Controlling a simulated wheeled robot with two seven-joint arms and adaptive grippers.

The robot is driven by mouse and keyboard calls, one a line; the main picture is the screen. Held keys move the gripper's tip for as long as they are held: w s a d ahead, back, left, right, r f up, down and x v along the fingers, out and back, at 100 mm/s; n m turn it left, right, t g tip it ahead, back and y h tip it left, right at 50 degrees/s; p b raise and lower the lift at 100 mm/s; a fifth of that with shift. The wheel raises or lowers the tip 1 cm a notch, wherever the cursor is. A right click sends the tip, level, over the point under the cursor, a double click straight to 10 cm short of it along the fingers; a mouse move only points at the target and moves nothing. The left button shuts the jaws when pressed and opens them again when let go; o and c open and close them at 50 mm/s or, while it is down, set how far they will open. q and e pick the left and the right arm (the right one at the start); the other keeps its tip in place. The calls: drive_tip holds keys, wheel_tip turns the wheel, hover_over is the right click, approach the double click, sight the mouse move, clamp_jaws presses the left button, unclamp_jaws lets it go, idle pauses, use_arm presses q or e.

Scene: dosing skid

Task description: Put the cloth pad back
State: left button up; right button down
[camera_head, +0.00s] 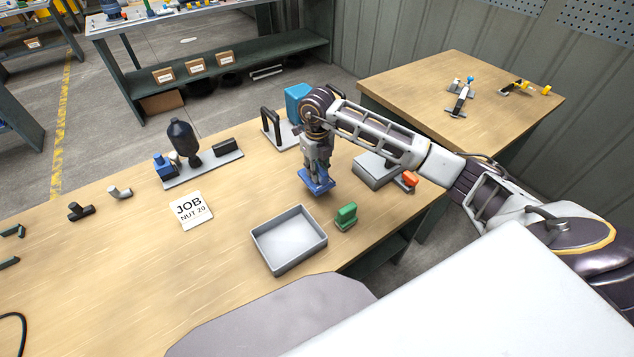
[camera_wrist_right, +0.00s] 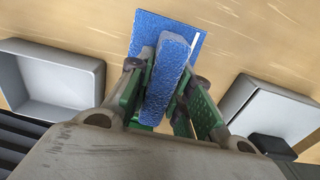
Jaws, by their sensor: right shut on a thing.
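The cloth pad (camera_head: 316,182) is blue, with a flat base and an upright blue grip. My right gripper (camera_head: 318,165) is shut on this grip and points down over the wooden bench. In the right wrist view the blue grip (camera_wrist_right: 168,70) sits between the green finger pads, and the flat blue base (camera_wrist_right: 193,38) shows beyond it with a white strip at one edge. I cannot tell whether the pad touches the bench or is slightly above it. My left gripper is not in view.
An empty grey tray (camera_head: 289,240) and a green block (camera_head: 346,216) stand nearer me. A grey box (camera_head: 377,172) and an orange piece (camera_head: 410,179) are to the right. A black handle frame (camera_head: 271,125), blue box (camera_head: 297,100) and pump unit (camera_head: 183,142) stand behind and left.

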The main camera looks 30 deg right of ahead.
drive_tip(key=shift+f, duration=0.8)
drive_tip(key=shift+f, duration=1.85)
drive_tip(key=shift+f, duration=0.15)
drive_tip(key=c, duration=1.3)
unclamp_jaws()
wheel_tip(320, 180, up, 12)
drive_tip(key=shift+r, duration=0.15)
